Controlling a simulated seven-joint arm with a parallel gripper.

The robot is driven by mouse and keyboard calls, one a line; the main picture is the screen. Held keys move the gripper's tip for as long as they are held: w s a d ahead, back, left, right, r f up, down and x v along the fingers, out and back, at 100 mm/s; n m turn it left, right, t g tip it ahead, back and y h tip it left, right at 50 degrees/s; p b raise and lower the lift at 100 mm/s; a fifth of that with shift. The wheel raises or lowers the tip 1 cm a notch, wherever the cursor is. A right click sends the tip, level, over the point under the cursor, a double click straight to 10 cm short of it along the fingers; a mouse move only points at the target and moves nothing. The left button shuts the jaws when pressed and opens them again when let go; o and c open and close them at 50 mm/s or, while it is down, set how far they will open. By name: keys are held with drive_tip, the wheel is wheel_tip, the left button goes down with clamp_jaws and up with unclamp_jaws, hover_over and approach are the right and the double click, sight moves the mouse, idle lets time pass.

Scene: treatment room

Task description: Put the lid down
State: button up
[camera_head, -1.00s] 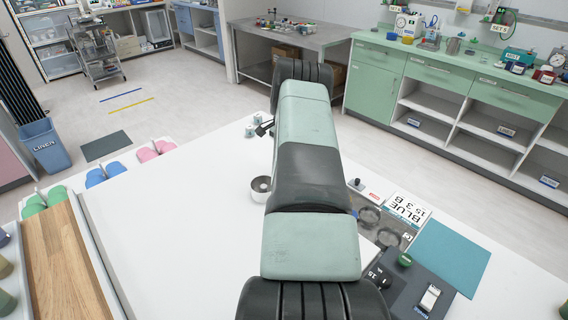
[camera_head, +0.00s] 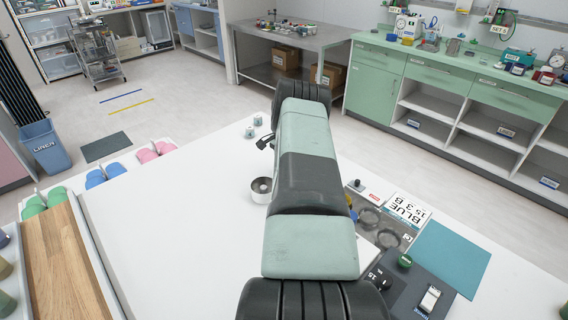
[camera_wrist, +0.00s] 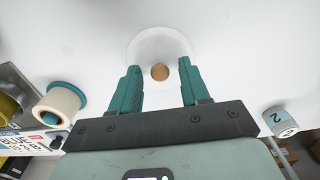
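In the wrist view a pale round thing, which looks like the lid (camera_wrist: 160,37), shows white against the white table (camera_wrist: 235,50), with a small tan round middle (camera_wrist: 160,72) like a knob. My gripper (camera_wrist: 158,76) has its two teal fingers wide apart, one on each side of the tan middle, with a gap on both sides. I cannot tell how high the lid is above the table.
A roll (camera_wrist: 60,103) stands left in the wrist view. A wooden board (camera_head: 62,260) lies at the left; the white table before it is clear.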

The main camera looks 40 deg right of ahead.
wheel_tip(320, 180, up, 12)
drive_tip(key=shift+r, duration=0.15)
idle(0.5)
idle(0.4)
